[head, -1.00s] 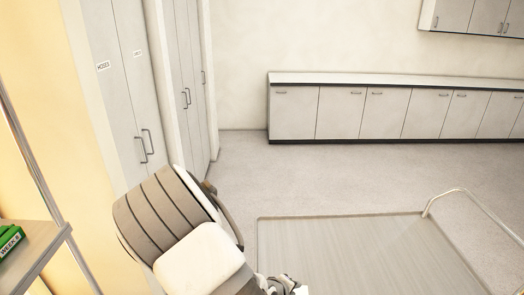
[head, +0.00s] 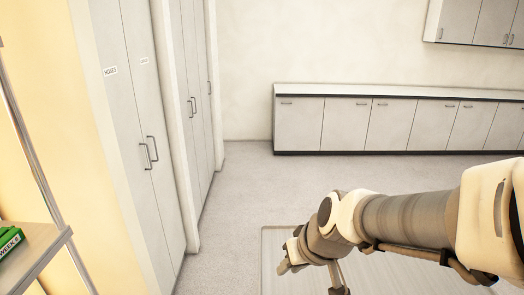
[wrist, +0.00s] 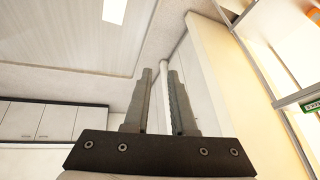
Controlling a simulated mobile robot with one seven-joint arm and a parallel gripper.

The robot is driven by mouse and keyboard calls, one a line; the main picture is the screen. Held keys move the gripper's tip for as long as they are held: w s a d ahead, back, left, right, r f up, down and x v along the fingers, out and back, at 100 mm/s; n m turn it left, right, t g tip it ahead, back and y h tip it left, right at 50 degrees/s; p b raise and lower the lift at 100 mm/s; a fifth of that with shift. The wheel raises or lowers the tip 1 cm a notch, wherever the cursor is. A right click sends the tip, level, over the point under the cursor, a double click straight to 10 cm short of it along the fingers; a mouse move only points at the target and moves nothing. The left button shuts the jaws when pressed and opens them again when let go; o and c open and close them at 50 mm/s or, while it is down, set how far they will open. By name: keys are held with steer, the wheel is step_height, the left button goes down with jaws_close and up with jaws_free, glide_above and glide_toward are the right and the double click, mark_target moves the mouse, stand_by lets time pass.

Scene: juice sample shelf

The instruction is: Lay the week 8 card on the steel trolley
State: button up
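A green card-like item marked "WEEK 8" (head: 10,241) lies on a shelf at the left edge of the head view. A green labelled item also shows at the right edge of the wrist view (wrist: 311,107). The steel trolley (head: 385,274) stands at the bottom of the head view, partly hidden by my arm. Its flat top shows at upper left in the wrist view (wrist: 50,45). My gripper (head: 285,267) is over the trolley's left part in the head view. In the wrist view its two fingers (wrist: 161,72) are apart, with nothing seen held between them.
Tall cabinets (head: 135,100) line the left wall. A low counter (head: 400,122) runs along the back wall, with wall cupboards (head: 480,20) above. The floor (head: 250,190) between is clear.

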steer(key=s+d+r+m+h, duration=0.1)
steer(key=s+d+r, duration=0.2)
steer(key=s+d, duration=0.1)
steer(key=s+d+r+m+h+b, duration=0.1)
steer(key=s+d+r, duration=0.3)
steer(key=s, duration=0.3)
steer(key=shift+d+m+t+h, duration=0.15)
steer(key=shift+m+t+h, duration=0.25)
